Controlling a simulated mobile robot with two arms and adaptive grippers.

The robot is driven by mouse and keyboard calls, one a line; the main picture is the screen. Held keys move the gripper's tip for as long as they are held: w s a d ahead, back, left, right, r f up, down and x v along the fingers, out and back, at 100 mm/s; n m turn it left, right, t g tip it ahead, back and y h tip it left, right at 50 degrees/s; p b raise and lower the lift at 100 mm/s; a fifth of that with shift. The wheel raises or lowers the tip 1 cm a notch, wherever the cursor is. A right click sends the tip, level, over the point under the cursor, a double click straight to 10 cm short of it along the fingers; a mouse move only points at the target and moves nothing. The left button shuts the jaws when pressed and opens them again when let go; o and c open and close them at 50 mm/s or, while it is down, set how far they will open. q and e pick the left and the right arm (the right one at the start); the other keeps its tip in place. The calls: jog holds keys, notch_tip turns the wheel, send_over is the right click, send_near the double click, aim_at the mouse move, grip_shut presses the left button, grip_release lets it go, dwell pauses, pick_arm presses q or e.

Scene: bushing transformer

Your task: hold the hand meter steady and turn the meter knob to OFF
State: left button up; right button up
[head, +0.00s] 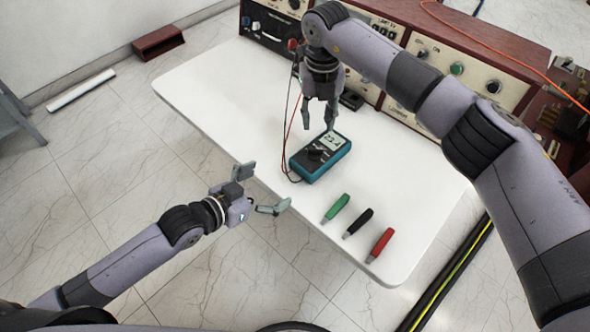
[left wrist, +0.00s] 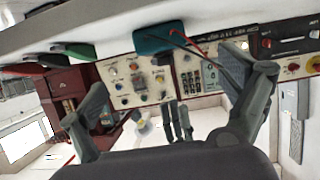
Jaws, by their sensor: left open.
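The hand meter (head: 320,160) is a teal box with a lit grey display, lying on the white table near its front edge. Its dark knob (head: 314,153) shows below the display; its setting is too small to read. In the left wrist view the meter (left wrist: 158,40) shows edge-on, with leads. My left gripper (head: 262,190) is open and empty, off the table's front edge, left of and apart from the meter. My right gripper (head: 318,130) points down at the meter's far end, fingers parted with nothing between them; whether a fingertip touches the meter is unclear.
Green (head: 336,207), black (head: 357,223) and red (head: 380,245) handled tools lie right of the meter. Red and black leads run from the meter towards the panels (head: 460,70) behind the table. The table's left part (head: 215,90) is clear.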

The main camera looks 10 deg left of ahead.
aim_at(299, 170)
pick_arm(q)
jog(key=x, duration=1.2)
jog(key=shift+w+d, duration=0.15)
jog(key=shift+f, duration=0.1)
jog(key=c, duration=1.6)
